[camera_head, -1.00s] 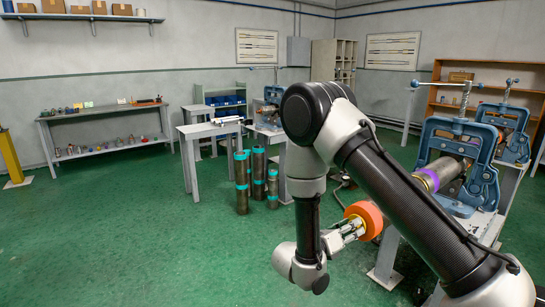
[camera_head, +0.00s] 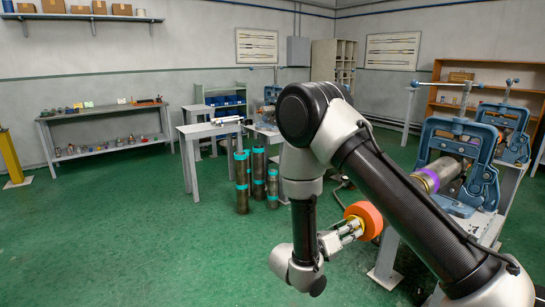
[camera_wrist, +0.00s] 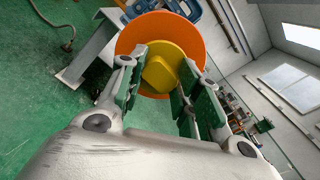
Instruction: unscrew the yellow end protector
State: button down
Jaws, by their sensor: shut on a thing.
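The end protector (camera_wrist: 163,70) shows a yellow square-sided hub inside a wide orange round rim. Its orange rim (camera_head: 366,218) also shows in the head view, beside my upper arm link. My gripper (camera_wrist: 160,88) has its two green-padded fingers on either side of the yellow hub and is shut on it. In the head view my gripper (camera_head: 345,232) meets the protector from the lower left. A metal pipe (camera_head: 445,168) with a purple band is clamped in a blue vise (camera_head: 481,186). My arm hides the stretch between pipe and protector, so I cannot tell whether they touch.
A second blue vise (camera_head: 515,147) stands behind the first. Several upright pipes with teal bands (camera_head: 242,190) stand on the floor by a grey table (camera_head: 197,130). A low bench (camera_head: 65,133) is at the left wall. The green floor at left is open.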

jog(key=shift+s+a, duration=0.15)
jog(key=shift+a, duration=0.05)
jog(key=shift+v, duration=1.7)
jog(key=s+a+r+g+y, duration=0.3)
jog(key=g+y, duration=0.7)
jog(key=y, duration=0.4)
jog(key=shift+a+r+g+y, duration=0.3)
jog(key=shift+a+r, duration=0.2)
jog(key=shift+r, duration=0.5)
